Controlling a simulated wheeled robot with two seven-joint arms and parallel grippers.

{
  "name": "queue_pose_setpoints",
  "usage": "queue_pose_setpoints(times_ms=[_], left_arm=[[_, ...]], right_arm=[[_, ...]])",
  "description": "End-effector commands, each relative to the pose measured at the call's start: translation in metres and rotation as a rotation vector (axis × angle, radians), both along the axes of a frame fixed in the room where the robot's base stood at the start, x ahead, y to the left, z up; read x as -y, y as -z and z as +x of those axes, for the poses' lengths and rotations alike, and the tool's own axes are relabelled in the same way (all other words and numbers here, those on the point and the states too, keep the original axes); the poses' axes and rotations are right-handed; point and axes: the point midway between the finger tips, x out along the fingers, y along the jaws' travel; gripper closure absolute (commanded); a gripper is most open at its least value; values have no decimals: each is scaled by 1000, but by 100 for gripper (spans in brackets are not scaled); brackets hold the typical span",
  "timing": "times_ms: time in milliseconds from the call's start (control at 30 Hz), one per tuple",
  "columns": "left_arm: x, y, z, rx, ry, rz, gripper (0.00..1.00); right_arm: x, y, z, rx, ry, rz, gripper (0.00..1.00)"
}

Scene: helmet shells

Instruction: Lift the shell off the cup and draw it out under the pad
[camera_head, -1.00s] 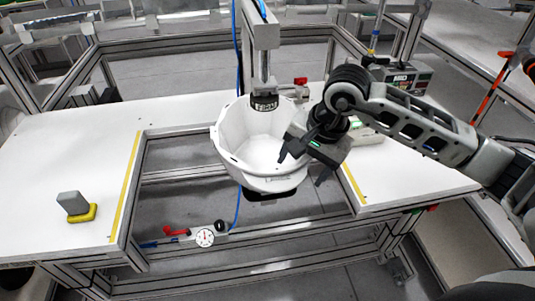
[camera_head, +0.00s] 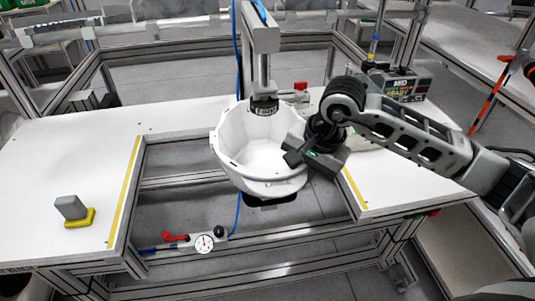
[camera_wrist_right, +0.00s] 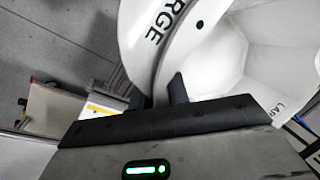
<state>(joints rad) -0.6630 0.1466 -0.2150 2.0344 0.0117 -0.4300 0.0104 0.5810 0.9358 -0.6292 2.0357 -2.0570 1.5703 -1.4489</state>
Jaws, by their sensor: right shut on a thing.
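The white shell (camera_head: 250,172), an open bowl with its hollow side up, is in the middle of the head view, over the gap in the table. A dark part, probably the cup (camera_head: 268,202), shows just under it; I cannot tell if they touch. The dark round pad (camera_head: 264,107) hangs above the shell's far side from a grey post. My right gripper (camera_head: 301,154) is shut on the shell's right rim. In the right wrist view the rim of the shell (camera_wrist_right: 225,60) passes between the fingers (camera_wrist_right: 163,92). My left gripper is not in view.
White table tops (camera_head: 60,160) with yellow strips flank the open gap. A grey block on a yellow base (camera_head: 74,210) stands at left. A gauge (camera_head: 204,243) and a red lever (camera_head: 174,237) sit on the front rail. A labelled box (camera_head: 405,84) stands behind my right arm.

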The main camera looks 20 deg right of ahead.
Motion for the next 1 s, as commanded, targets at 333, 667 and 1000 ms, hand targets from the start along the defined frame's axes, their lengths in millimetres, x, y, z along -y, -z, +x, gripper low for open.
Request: queue_pose_setpoints(times_ms=[333,667,1000], left_arm=[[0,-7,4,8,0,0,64],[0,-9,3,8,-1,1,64],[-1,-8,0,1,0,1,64]], right_arm=[[0,-13,1,6,1,-1,100],[0,-19,1,3,0,1,100],[0,-20,1,4,1,1,100]])
